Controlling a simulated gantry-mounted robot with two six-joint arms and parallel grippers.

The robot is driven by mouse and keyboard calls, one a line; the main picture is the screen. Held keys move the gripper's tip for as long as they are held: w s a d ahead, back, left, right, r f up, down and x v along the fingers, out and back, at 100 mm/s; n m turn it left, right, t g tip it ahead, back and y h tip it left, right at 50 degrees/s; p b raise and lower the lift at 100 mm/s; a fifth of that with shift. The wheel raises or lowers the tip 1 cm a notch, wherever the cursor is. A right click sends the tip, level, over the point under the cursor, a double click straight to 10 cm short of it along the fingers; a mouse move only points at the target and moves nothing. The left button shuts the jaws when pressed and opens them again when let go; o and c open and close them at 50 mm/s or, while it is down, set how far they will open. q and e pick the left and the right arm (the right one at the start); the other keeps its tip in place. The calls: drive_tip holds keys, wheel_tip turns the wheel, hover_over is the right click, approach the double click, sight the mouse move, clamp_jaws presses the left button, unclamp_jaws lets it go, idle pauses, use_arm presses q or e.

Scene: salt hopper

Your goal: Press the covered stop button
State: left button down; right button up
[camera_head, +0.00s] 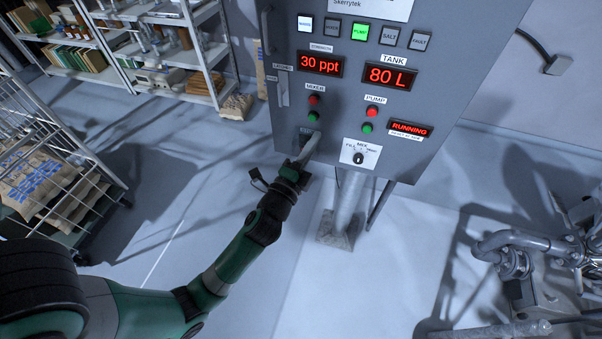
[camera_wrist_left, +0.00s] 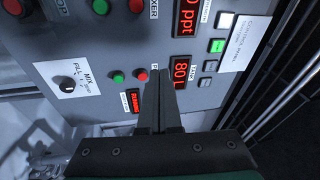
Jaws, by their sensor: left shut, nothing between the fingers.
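The control panel (camera_head: 440,100) stands ahead. At its lower left, below the mixer's red and green buttons, a small dark housing (camera_head: 306,132) is partly covered by my left gripper (camera_head: 316,137). In the left wrist view a red button in a dark frame (camera_wrist_left: 14,7) shows at the top left corner, cut by the edge; whether its cover is up or down I cannot tell. My left gripper (camera_wrist_left: 160,74) is shut and empty, fingers pointing at the panel. In the wrist view its tips overlap the pump button area. The gap to the panel is unclear. My right gripper is not in view.
The mixer buttons (camera_head: 314,108), pump buttons (camera_head: 370,119) and rotary knob (camera_head: 358,158) sit close by. The mesh cart (camera_head: 50,160) and shelves (camera_head: 165,60) stand left. Pipework (camera_head: 520,250) is at the lower right. Floor below the panel is mostly clear.

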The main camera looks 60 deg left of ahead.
use_arm(q)
drive_tip(key=s+a+f+g+b, duration=0.1)
drive_tip(key=s+a+f+b, duration=0.1)
drive_tip(key=f, duration=0.8)
drive_tip(key=s+a+f+g+b, duration=0.1)
drive_tip(key=s+f+b, duration=0.4)
drive_tip(key=f, duration=0.5)
drive_tip(key=shift+a+f+n+g+b, duration=0.3)
drive_tip(key=shift+a+g+b, duration=0.1)
drive_tip(key=shift+g, duration=0.3)
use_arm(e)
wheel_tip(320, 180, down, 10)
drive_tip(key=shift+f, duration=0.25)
use_arm(q)
drive_tip(key=shift+s+r, duration=0.1)
drive_tip(key=r+b+x, duration=0.1)
drive_tip(key=x, duration=1.3)
drive_tip(key=shift+f+b, duration=0.25)
drive_tip(key=shift+b, duration=0.15)
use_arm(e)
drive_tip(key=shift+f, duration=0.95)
use_arm(q)
drive_tip(key=shift+a, duration=0.1)
